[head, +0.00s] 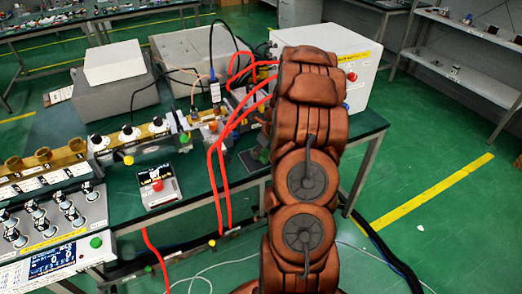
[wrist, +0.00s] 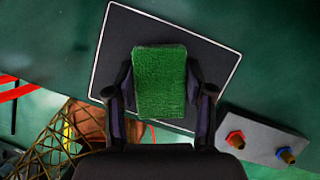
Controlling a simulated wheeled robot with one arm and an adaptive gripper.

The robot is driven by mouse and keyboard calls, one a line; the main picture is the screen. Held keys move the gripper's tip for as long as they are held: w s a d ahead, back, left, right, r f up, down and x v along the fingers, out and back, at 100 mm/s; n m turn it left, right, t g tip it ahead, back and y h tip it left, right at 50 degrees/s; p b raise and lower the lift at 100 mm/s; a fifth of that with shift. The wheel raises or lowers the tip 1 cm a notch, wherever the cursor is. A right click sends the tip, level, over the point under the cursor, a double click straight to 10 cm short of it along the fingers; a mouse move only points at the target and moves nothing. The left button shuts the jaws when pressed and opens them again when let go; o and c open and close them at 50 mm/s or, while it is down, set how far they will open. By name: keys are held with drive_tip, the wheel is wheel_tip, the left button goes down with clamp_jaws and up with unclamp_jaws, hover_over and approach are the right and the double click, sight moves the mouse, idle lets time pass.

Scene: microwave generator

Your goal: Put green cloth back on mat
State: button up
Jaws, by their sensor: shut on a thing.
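The green cloth (wrist: 160,82) is a folded, rough-textured block between the two dark fingers of my gripper (wrist: 159,80) in the wrist view. My gripper is shut on it from both sides. Beyond the cloth lies the black mat (wrist: 125,40) with a thin white border, and the cloth overlaps its middle in the picture. I cannot tell whether the cloth touches the mat. In the head view, part of the dark mat (head: 249,163) shows on the green table, left of my arm. My arm hides my gripper there.
In the wrist view, a grey block (wrist: 262,140) with red and blue fittings sits right of the mat. In the head view, a white box (head: 345,62) stands behind my arm, red cables (head: 222,150) run left of the mat, and a small meter (head: 158,187) sits farther left.

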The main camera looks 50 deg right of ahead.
drive_tip(key=o, duration=1.2)
drive_tip(key=shift+f, duration=0.1)
drive_tip(key=b+v, duration=0.3)
drive_tip(key=v, duration=0.9)
drive_tip(key=s+a+r+n+g+y, duration=0.1)
drive_tip(key=s+a+r+n, duration=0.2)
drive_tip(key=a+n, duration=0.75)
drive_tip(key=s+a+r+n+g, duration=0.25)
drive_tip(key=a+n, duration=0.35)
drive_tip(key=a, duration=0.9)
drive_tip(key=s+a+n+g, duration=0.1)
drive_tip(key=s+a+n, duration=0.3)
drive_tip(key=s+n, duration=0.2)
drive_tip(key=s+a+n+h, duration=0.1)
drive_tip(key=s+a+n, duration=0.3)
drive_tip(key=s+n, duration=0.2)
drive_tip(key=s+a+r+n+g, duration=0.1)
drive_tip(key=s+a+n, duration=0.3)
drive_tip(key=s+n, duration=0.3)
drive_tip(key=shift+s+a+g, duration=0.2)
drive_tip(key=shift+s+g, duration=0.15)
drive_tip(key=shift+s, duration=0.4)
